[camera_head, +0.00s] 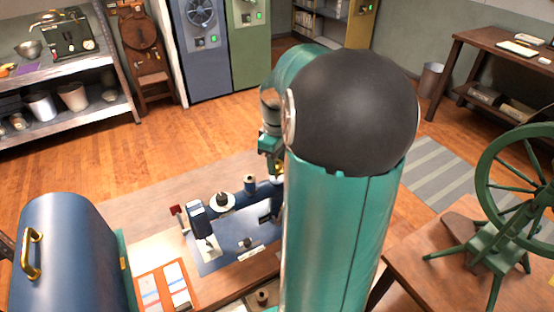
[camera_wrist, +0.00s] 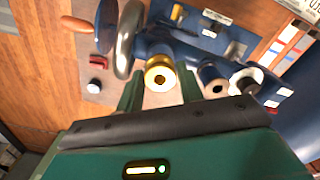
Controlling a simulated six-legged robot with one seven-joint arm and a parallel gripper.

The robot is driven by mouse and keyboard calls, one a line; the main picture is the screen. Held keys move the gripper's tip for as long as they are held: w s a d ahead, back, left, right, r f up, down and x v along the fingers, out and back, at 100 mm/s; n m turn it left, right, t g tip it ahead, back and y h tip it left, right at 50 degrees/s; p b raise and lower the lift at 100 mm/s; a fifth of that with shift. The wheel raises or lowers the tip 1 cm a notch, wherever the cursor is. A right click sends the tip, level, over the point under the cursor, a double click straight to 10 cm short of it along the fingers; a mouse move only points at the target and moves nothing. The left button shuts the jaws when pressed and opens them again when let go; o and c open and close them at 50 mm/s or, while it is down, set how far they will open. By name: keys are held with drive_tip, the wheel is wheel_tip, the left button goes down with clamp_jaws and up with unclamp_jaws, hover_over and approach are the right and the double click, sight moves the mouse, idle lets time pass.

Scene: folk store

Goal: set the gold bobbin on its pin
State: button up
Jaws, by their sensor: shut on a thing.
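The gold bobbin (camera_wrist: 160,76) sits between the two green fingers of my gripper (camera_wrist: 159,85) in the wrist view, end-on to the camera. My gripper is shut on it, above the blue sewing machine (camera_wrist: 232,62). In the head view a bit of gold (camera_head: 278,168) shows beside my arm.
The machine's grey handwheel (camera_wrist: 128,38) stands close to the left of the held bobbin. A blue domed cover (camera_head: 70,250) is at the front left. A green spinning wheel (camera_head: 510,190) stands on the right table. My arm hides part of the work table.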

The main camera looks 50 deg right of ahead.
drive_tip(key=shift+f, duration=1.25)
idle(0.4)
drive_tip(key=o, duration=0.8)
drive_tip(key=shift+r, duration=0.15)
wheel_tip(320, 180, up, 14)
drive_tip(key=shift+f, duration=0.2)
drive_tip(key=shift+a, duration=0.1)
idle(0.3)
